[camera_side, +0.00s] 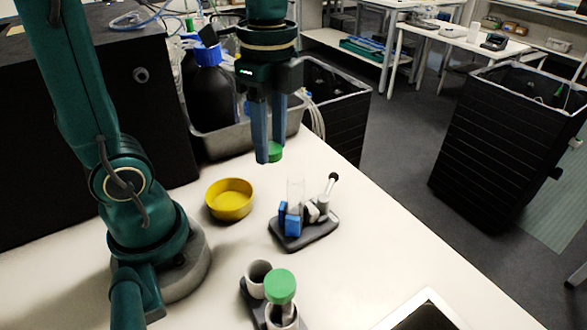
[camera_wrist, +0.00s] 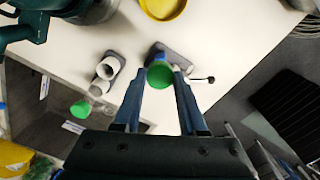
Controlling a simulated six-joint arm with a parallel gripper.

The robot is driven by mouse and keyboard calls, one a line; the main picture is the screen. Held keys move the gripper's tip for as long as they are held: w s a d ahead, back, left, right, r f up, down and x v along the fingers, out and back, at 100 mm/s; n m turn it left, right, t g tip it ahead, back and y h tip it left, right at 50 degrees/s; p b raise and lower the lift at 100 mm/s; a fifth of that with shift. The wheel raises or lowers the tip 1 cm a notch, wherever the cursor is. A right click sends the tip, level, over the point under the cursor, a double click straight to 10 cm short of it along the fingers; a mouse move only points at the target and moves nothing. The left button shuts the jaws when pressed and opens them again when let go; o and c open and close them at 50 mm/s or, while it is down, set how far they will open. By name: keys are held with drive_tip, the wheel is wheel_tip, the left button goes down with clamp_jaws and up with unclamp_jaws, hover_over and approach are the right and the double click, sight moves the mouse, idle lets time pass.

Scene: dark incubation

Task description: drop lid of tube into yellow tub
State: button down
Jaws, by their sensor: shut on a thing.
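My gripper (camera_side: 268,155) is shut on a green lid (camera_side: 276,152) and holds it in the air above the bench, beyond the clamp stand. In the wrist view the lid (camera_wrist: 160,75) sits between my two fingertips. The yellow tub (camera_side: 229,203) stands open on the bench, to the left of the clamp stand; its inside looks empty. It also shows at the top of the wrist view (camera_wrist: 163,8). A clear tube (camera_side: 296,193) without a lid stands upright in the clamp stand (camera_side: 301,236) with blue jaws, below my gripper.
A rack (camera_side: 250,300) at the front holds a tube with a green lid (camera_side: 280,286) and an empty grey holder (camera_side: 259,275). A dark bottle with a blue cap (camera_side: 208,95) stands in a metal tray behind. The bench right of the clamp stand is clear.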

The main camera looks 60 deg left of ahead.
drive_tip(key=s+a+f+n, duration=0.1)
drive_tip(key=s+a+n, duration=0.2)
drive_tip(key=s+a, duration=0.3)
wheel_tip(320, 180, down, 6)
drive_tip(key=shift+w+a, duration=0.3)
drive_tip(key=shift+w, duration=0.15)
drive_tip(key=shift+c, duration=1.9)
unclamp_jaws()
drive_tip(key=shift+r, duration=2.5)
drive_tip(key=shift+d+m, duration=0.1)
drive_tip(key=shift+m, duration=0.2)
